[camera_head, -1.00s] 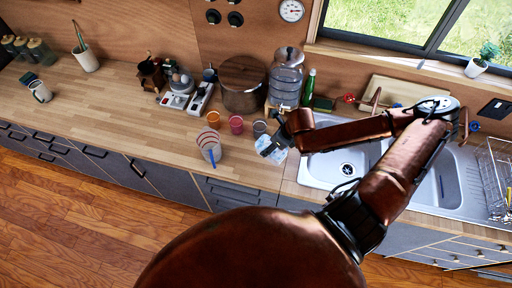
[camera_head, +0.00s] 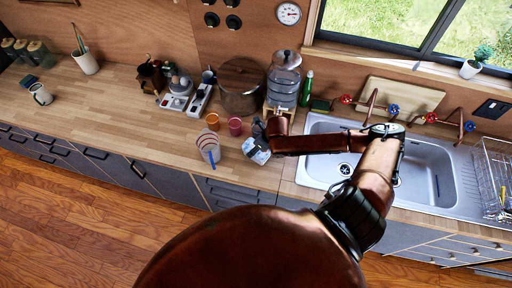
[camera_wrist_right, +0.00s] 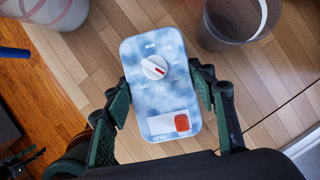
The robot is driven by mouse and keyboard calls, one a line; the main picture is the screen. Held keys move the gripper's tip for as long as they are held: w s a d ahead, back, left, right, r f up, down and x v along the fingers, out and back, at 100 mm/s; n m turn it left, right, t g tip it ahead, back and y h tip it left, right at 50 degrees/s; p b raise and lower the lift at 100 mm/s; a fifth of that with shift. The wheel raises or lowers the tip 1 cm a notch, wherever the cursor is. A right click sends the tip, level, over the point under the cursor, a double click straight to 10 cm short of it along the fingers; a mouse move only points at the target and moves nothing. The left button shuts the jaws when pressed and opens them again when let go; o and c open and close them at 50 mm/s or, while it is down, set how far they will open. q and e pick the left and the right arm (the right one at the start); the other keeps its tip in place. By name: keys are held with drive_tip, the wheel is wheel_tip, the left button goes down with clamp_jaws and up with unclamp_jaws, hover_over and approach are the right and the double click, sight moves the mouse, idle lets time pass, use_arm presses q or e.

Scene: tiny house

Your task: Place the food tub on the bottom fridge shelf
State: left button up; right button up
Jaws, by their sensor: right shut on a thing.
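The food tub (camera_wrist_right: 158,105) fills the middle of the right wrist view. It has a blue cloud-patterned lid with a white day dial and a red slider. My right gripper (camera_wrist_right: 163,90) is shut on it, one finger on each side. In the head view the tub (camera_head: 257,153) is at the counter's front part, left of the sink, below the dark gripper (camera_head: 261,138). I cannot tell whether it touches the counter. My left gripper is not in view. No fridge or shelf is in view.
A striped clear pitcher (camera_head: 208,147) stands just left of the tub. Orange (camera_head: 213,121) and red (camera_head: 235,126) cups, a pot (camera_head: 242,86) and a water dispenser (camera_head: 283,82) stand behind. The sink (camera_head: 325,170) is to the right. The counter further left has free room.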

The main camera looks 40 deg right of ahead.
drive_tip(key=o, duration=1.2)
drive_tip(key=shift+f, duration=0.1)
drive_tip(key=o, duration=0.3)
drive_tip(key=shift+o, duration=0.2)
